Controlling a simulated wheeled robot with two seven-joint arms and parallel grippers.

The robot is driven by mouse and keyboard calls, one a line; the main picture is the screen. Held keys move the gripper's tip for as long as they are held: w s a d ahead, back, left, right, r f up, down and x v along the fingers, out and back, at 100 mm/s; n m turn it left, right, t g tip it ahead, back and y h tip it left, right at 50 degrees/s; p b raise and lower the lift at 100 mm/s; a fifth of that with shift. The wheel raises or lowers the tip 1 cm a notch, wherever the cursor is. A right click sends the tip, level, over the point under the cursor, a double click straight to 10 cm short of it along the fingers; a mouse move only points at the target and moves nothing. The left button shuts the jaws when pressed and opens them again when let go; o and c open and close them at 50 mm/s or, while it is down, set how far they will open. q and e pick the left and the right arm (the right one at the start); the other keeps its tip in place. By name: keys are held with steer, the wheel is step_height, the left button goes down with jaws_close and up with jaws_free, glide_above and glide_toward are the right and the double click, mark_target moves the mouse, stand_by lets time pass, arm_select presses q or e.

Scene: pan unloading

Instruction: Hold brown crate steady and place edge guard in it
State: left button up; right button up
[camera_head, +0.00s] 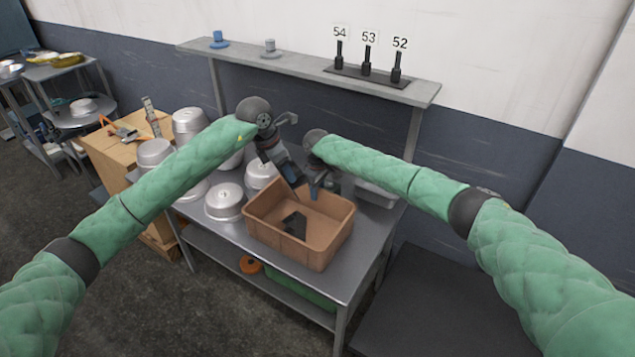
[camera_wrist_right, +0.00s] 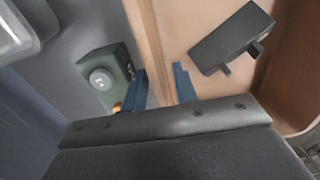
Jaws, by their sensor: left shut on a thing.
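The brown crate (camera_head: 322,246) stands on the grey table. The dark edge guard (camera_head: 294,223) lies inside it and shows clear of any fingers in the right wrist view (camera_wrist_right: 232,38). My left gripper (camera_head: 293,180) points down at the crate's far rim near the left corner and is shut on the crate. Its contact is small and partly hidden. My right gripper (camera_head: 316,190) is just beside it at the far rim. In the right wrist view its blue fingers (camera_wrist_right: 161,88) stand apart with the crate wall showing between them; no edge guard is between them.
Several silver pans (camera_head: 224,202) crowd the table left of the crate. A green block with a grey knob (camera_wrist_right: 105,80) lies outside the crate wall. A shelf (camera_head: 300,68) with black pegs stands behind. A light tray (camera_head: 376,194) is behind the crate's right side.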

steer(key=shift+f, duration=0.7)
steer(key=shift+c, duration=0.2)
jaws_close()
stand_by(0.9)
